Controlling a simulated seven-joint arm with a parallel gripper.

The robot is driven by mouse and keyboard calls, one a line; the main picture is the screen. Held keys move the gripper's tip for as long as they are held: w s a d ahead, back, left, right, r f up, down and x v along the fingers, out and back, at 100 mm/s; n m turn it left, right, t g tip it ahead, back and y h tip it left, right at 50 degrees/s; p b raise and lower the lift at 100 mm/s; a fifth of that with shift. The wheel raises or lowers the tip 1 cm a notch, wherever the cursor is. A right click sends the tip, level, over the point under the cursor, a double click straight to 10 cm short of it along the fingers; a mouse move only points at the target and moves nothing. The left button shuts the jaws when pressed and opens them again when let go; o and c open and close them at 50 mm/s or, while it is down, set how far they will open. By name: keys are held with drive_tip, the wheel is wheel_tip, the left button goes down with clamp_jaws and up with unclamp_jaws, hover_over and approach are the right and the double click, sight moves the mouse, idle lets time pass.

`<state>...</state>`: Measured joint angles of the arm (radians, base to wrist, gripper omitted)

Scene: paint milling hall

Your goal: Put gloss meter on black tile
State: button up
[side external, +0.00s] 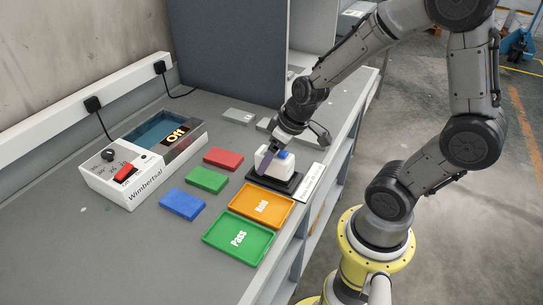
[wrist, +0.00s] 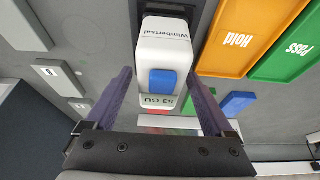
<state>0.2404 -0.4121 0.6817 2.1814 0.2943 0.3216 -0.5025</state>
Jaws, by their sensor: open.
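The gloss meter (side external: 274,161) is a white block with a blue button, and it appears to sit upright on the black tile (side external: 262,184) near the bench's right edge. In the wrist view the gloss meter (wrist: 165,48) shows its blue button and lettering, with a dark patch of the tile (wrist: 150,8) behind its far end. My gripper (side external: 268,158) is down at the meter. In the wrist view my gripper (wrist: 158,75) is open, with one purple finger on each side of the meter and visible gaps near the fingertips. The meter's underside is hidden.
An orange Hold tray (side external: 243,209) and a green Pass tray (side external: 215,233) lie in front of the tile. Red (side external: 223,158), green (side external: 207,180) and blue (side external: 181,204) blocks lie left. A white labelled strip (side external: 309,186) lies right. A Wimbertsal machine (side external: 130,195) stands further left.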

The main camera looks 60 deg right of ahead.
drive_tip(key=shift+r, duration=0.3)
drive_tip(key=v, duration=1)
drive_tip(key=shift+s+r, duration=0.1)
drive_tip(key=shift+r, duration=0.05)
drive_tip(key=shift+s+r, duration=0.35)
drive_tip(key=shift+r, duration=0.2)
drive_tip(key=s+a+r+t, duration=0.1)
drive_tip(key=s+a+r, duration=0.1)
drive_tip(key=s+a, duration=0.3)
drive_tip(key=s, duration=0.2)
drive_tip(key=shift+s+r, duration=0.4)
